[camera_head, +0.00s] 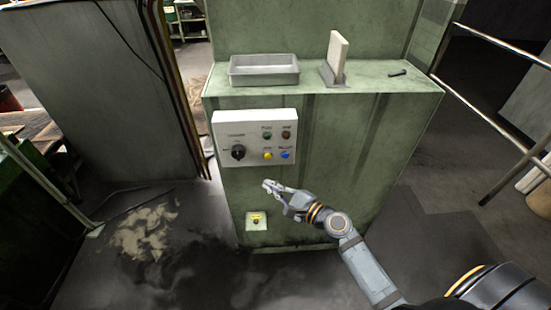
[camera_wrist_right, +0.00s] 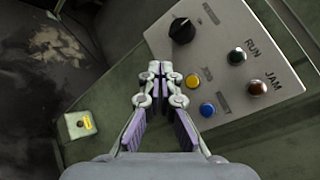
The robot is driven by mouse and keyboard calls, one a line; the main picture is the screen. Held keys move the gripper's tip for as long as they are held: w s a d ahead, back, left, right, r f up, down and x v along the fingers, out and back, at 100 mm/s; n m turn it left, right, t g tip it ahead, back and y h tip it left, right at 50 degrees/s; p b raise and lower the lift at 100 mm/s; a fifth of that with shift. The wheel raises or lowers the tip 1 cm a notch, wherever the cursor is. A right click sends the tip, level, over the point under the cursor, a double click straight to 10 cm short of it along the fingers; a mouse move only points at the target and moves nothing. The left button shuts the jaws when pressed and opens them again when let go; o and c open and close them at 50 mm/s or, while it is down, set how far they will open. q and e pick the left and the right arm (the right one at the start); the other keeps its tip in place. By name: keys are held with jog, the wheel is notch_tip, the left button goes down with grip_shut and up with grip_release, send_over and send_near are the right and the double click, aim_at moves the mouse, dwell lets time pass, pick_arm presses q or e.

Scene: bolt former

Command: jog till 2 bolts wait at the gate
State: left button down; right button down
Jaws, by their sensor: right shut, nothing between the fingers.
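A white control panel (camera_head: 254,118) is on the front of the green machine (camera_head: 320,130). It carries a black knob (camera_head: 238,152), a yellow button (camera_head: 268,156) and a blue button (camera_head: 285,155). In the right wrist view the yellow button (camera_wrist_right: 193,81) and blue button (camera_wrist_right: 207,109) lie just right of my right gripper (camera_wrist_right: 158,68). In the head view my right gripper (camera_head: 267,186) is below the panel, shut and empty, apart from the buttons. The gate and any bolts waiting there cannot be made out. My left gripper is out of view.
Above the panel are a grey tray (camera_head: 264,82), an upright cream plate (camera_head: 338,52) in a holder and a small dark bolt-like piece (camera_head: 398,73). Green RUN (camera_wrist_right: 237,57) and brown JAM (camera_wrist_right: 257,87) indicators look dark. A yellow-marked box (camera_head: 256,221) sits lower down.

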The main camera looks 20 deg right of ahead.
aim_at(268, 156)
jog(key=w+d+b, duration=0.1)
jog(key=w+d, duration=0.1)
jog(key=w, duration=0.6)
jog(key=shift+w+d+b, duration=0.25)
jog(key=shift+b, duration=0.05)
dwell(1.3)
jog(key=shift+w+d, duration=0.15)
jog(key=shift+w, duration=0.25)
